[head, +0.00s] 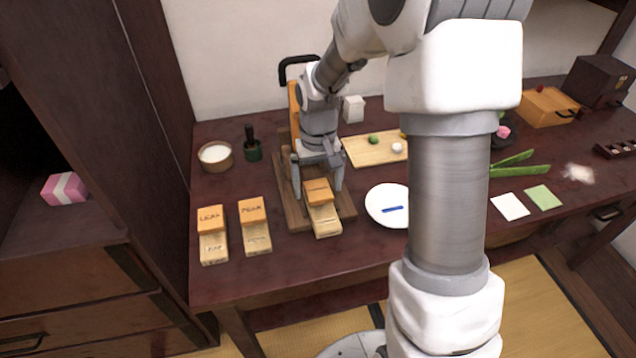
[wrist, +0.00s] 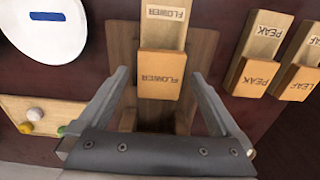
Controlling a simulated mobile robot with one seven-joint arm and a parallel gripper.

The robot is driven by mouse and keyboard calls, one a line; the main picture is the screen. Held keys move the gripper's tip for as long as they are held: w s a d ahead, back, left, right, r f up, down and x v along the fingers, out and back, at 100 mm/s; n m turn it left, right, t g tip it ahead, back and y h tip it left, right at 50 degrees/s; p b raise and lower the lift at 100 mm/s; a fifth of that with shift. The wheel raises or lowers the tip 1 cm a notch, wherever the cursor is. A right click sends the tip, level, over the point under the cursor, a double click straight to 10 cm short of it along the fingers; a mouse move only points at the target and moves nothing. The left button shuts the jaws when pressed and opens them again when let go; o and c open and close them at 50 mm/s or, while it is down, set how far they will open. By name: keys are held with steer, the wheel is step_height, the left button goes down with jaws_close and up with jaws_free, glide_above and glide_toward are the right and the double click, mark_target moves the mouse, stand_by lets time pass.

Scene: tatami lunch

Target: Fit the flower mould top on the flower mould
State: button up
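The flower mould top (head: 318,190) is an orange wooden block marked FLOWER. It covers or adjoins the far end of the flower mould (head: 325,221), a paler wooden block also marked FLOWER. I cannot tell whether it is seated. In the wrist view the top (wrist: 161,74) lies in line with the mould (wrist: 166,25), whose near end stays bare. My gripper (wrist: 161,78) is open, with one finger on each side of the top and a gap showing on both sides. It also shows in the head view (head: 320,187), pointing down.
Left of the board are the peak mould (head: 257,239) and leaf mould (head: 214,249) with orange tops. A white plate (head: 378,205) is close on the right. A cutting board (head: 366,155) with small balls lies behind it. A bowl (head: 215,155) stands at the back left.

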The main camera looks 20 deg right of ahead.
step_height(320, 180, up, 18)
steer(key=p, duration=0.4)
steer(key=shift+f+p, duration=0.25)
steer(key=shift+p, duration=0.15)
steer(key=s+r+t+p, duration=0.5)
steer(key=s+r+p, duration=0.7)
steer(key=s+r, duration=0.6)
steer(key=shift+s+r+t, duration=0.3)
steer(key=shift+s+r, duration=0.05)
steer(key=shift+s, duration=0.9)
